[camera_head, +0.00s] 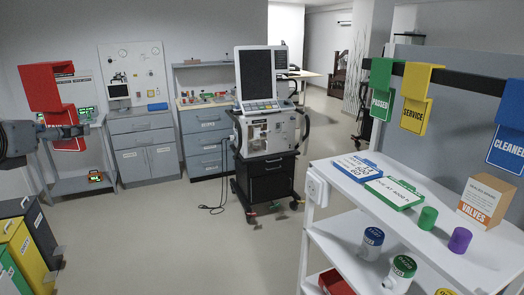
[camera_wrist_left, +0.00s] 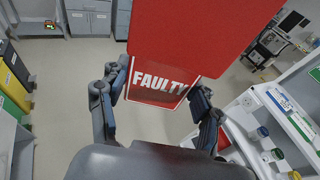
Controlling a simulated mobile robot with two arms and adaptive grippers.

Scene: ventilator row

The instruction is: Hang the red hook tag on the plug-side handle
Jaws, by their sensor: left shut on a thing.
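The red hook tag (camera_head: 54,88) is held up at the left of the head view; it also fills the top middle of the left wrist view (camera_wrist_left: 190,45), where its lower plate reads FAULTY. My left gripper (camera_head: 72,131) is shut on its lower plate, with a finger on each side in the left wrist view (camera_wrist_left: 158,98). The ventilator (camera_head: 268,130) stands on a black wheeled cart mid-room, well right of the tag. A dark handle (camera_head: 305,122) shows on its right side. Its left side, where a cable hangs down, shows a handle less clearly. My right gripper is not in view.
A white shelf unit (camera_head: 335,195) with cards and jars stands at the right, below a rail with green, yellow and blue hook tags. Coloured bins (camera_head: 18,240) stand at lower left. The cable (camera_head: 213,209) lies on the floor left of the cart. The floor between is mostly clear.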

